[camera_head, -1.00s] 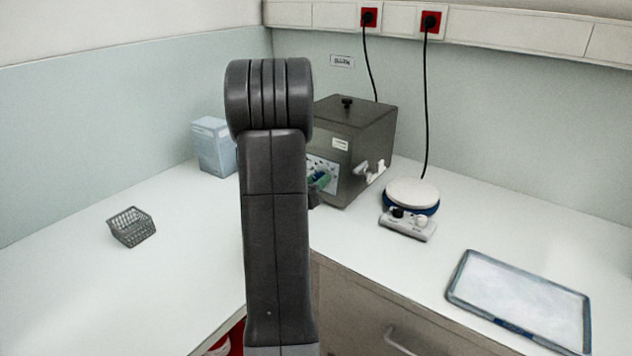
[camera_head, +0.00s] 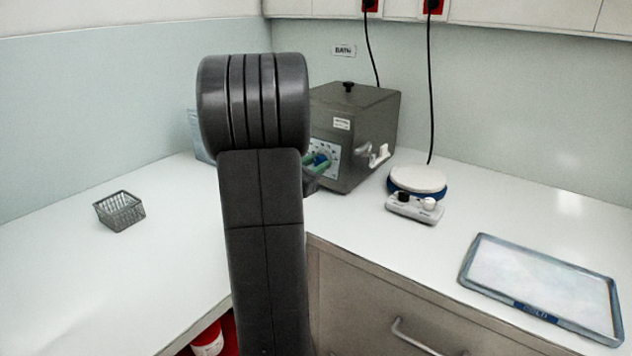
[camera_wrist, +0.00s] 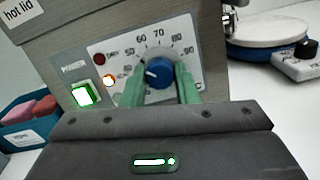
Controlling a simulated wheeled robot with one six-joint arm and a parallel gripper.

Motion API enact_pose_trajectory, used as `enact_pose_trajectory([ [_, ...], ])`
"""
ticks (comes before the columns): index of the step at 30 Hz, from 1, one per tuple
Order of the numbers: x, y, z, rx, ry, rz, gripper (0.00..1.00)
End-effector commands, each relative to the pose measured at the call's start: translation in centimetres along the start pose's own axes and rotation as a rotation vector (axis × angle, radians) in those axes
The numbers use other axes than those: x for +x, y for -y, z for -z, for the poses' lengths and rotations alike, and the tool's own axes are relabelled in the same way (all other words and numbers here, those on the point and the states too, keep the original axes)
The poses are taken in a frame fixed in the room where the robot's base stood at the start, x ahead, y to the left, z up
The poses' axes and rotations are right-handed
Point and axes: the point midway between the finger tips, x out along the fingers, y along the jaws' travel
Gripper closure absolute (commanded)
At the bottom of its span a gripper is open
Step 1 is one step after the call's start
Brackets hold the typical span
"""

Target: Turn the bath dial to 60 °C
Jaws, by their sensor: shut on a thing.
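The bath (camera_head: 367,117) is a grey metal box with a black-knobbed lid, standing at the back of the counter. Its blue dial (camera_wrist: 158,73) sits on a white scale panel (camera_wrist: 113,62) with printed numbers, 60 and 70 above the dial. A pale pointer mark shows on the dial's left side, roughly toward the left of the scale; its exact reading is unclear. My gripper (camera_wrist: 160,80) is shut on the dial, with one green finger on each side. In the head view my gripper (camera_head: 318,163) is partly hidden behind my arm.
A lit green power switch (camera_wrist: 85,94) and an orange lamp (camera_wrist: 109,81) are left of the dial. A tap (camera_head: 377,154) projects from the bath's right side. A hotplate (camera_head: 417,182), a tray (camera_head: 545,288) and a wire basket (camera_head: 119,211) stand on the counter.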

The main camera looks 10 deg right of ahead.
Motion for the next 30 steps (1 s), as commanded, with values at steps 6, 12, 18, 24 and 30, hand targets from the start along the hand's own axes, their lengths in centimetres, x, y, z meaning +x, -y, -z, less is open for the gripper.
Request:
enact_pose_trajectory([
  [6,-0.04,0.0,0.73,0.202,0.003,0.029,0.96],
  [12,-0.05,-0.1,0.55,0.361,0.001,0.054,0.96],
  [18,-0.02,-0.16,0.33,0.477,0.0,0.074,0.96],
  [24,-0.02,-0.21,0.12,0.546,0.0,0.085,0.96],
  [30,0.0,-0.24,-0.03,0.573,0.0,0.09,0.96],
])
